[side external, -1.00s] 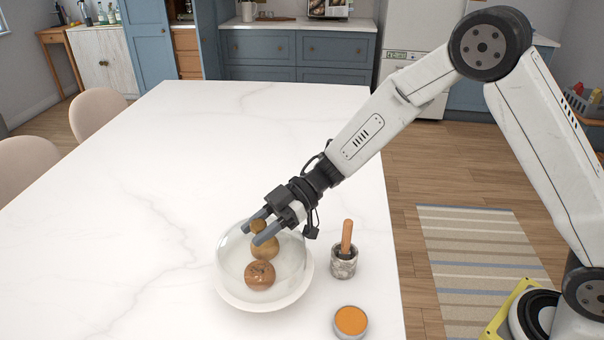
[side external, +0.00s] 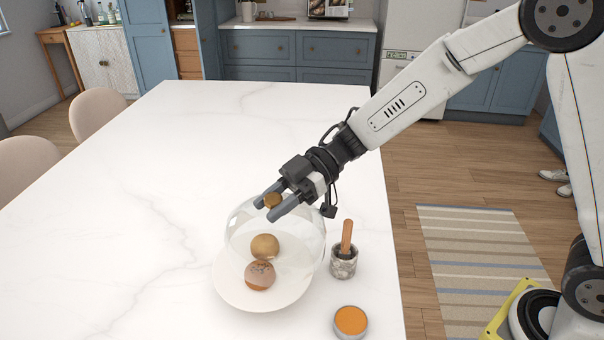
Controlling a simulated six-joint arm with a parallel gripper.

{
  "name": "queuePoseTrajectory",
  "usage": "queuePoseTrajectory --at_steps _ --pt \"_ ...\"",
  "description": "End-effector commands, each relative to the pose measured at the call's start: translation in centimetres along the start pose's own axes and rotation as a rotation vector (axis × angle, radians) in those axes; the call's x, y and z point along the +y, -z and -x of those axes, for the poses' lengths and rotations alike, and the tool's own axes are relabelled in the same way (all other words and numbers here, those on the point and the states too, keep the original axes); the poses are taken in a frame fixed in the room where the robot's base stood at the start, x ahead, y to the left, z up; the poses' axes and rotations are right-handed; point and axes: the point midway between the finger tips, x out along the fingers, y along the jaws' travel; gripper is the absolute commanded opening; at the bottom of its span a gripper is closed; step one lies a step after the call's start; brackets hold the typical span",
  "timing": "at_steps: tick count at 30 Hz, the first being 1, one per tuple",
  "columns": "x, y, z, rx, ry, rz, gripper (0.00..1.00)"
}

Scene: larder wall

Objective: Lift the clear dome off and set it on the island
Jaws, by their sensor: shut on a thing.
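The clear dome (side external: 308,242) is a see-through glass cover with a small brown knob (side external: 272,200) on top. My gripper (side external: 273,206) is shut on the knob, one finger on each side. The dome is tilted a little and hangs above and toward the back right of the white plate (side external: 262,301). Two round buns, a plain one (side external: 265,246) and a speckled one (side external: 260,274), sit on the plate. The white marble island (side external: 150,215) lies under everything. The dome's lower rim is faint against the white top.
A stone mortar (side external: 343,264) with a wooden pestle (side external: 347,236) stands close to the right of the dome. A round tin with orange contents (side external: 351,321) is at the front right, near the island's right edge. The island's left and back areas are clear.

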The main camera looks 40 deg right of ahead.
Motion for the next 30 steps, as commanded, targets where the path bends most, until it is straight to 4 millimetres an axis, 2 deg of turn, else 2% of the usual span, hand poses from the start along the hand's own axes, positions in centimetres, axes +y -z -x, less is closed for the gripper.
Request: queuePoseTrajectory --at_steps 4,18,30 --pt "-1.4 1.8 1.3 0.002 -0.002 0.004 0.0" --pt "-7.4 3.7 4.6 0.001 -0.002 0.002 0.0" --pt "-9.5 4.3 5.8 0.001 0.0 0.0 0.0"
